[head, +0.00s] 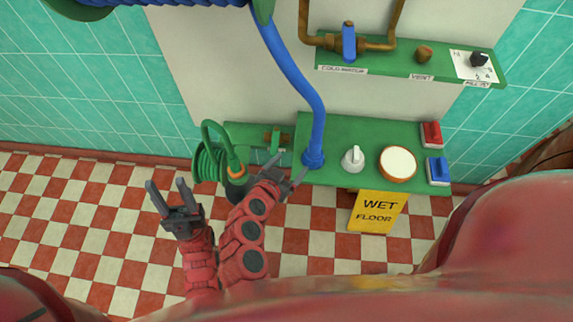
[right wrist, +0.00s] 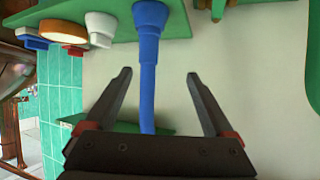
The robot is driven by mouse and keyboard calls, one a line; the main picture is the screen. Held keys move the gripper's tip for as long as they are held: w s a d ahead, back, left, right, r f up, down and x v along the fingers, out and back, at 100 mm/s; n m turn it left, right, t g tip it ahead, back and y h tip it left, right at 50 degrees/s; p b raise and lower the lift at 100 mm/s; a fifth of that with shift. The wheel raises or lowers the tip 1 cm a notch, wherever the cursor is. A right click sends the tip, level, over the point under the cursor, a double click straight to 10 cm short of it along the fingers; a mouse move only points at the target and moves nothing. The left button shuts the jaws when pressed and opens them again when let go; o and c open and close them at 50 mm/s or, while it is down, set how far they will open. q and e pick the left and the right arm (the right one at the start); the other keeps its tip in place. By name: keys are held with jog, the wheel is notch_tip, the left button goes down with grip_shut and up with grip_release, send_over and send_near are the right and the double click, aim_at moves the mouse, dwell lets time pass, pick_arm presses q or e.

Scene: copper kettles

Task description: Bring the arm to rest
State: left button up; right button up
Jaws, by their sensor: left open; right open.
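My left gripper (head: 166,183) is at the left in the head view, over the red-and-white tiled floor. Its two fingers stand apart with nothing between them. My right gripper (head: 287,168) is near the middle, in front of the green shelf (head: 330,178), close to the lower end of the blue hose (head: 296,75). In the right wrist view its fingers (right wrist: 159,76) are spread wide. The blue hose (right wrist: 148,70) shows between them in the picture, with no finger touching it there; its depth is hard to judge.
The shelf bears a white knob (head: 353,159), a round white-topped piece (head: 397,163), and red (head: 431,135) and blue (head: 438,170) blocks. A coiled green hose (head: 209,163) hangs left of my right gripper. A yellow wet-floor sign (head: 377,212) stands below. Floor at left looks clear.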

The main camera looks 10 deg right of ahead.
jog(key=shift+v, duration=0.8)
jog(key=shift+w+d+r, duration=0.1)
jog(key=shift+w, duration=0.05)
